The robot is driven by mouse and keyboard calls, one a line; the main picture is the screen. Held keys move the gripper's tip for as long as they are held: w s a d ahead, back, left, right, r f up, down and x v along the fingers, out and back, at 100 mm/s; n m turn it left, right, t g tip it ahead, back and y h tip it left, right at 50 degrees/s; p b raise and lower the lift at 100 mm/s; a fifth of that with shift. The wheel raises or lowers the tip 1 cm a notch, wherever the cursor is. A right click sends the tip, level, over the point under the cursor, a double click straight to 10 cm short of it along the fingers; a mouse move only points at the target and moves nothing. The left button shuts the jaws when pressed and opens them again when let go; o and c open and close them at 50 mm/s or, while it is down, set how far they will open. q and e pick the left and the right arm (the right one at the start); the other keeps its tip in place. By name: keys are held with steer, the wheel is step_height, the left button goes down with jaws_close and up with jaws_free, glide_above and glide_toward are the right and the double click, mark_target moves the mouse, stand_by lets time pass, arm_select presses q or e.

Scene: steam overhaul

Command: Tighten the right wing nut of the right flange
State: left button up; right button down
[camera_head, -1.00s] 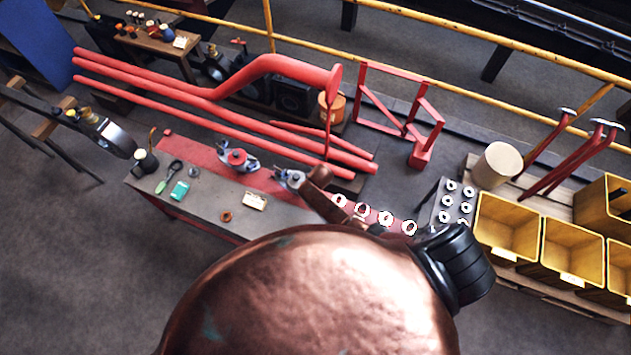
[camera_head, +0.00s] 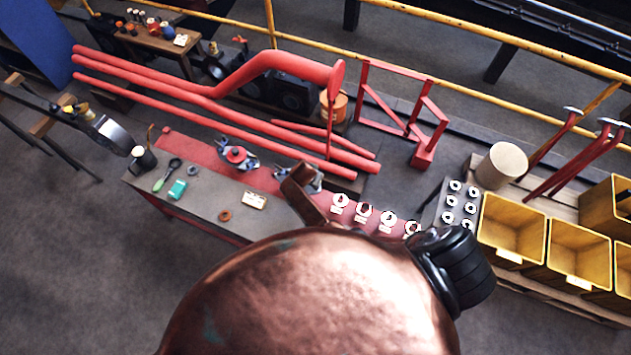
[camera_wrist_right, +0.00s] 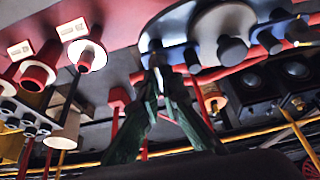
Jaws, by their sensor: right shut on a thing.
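The right flange (camera_head: 313,180) is on the red strip of the workbench in the head view, partly covered by the brown end of my right arm (camera_head: 298,188). In the right wrist view, the flange (camera_wrist_right: 222,25) shows as a pale grey disc with dark pegs, seen upside down. My right gripper (camera_wrist_right: 162,68) has its dark green fingers converging at the flange's edge. They are shut on a small dark grey wing nut (camera_wrist_right: 156,48), whose exact outline is hard to see. My left gripper is not in view.
A second flange (camera_head: 236,156) with a red hub sits farther left on the bench (camera_head: 205,205). Several white-ringed fittings (camera_head: 364,212) line the red strip to the right. Red pipes (camera_head: 215,110) run behind the bench. Yellow bins (camera_head: 512,225) stand at the right.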

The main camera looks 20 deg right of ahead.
stand_by(0.4)
steer(key=c, duration=2.1)
jaws_free()
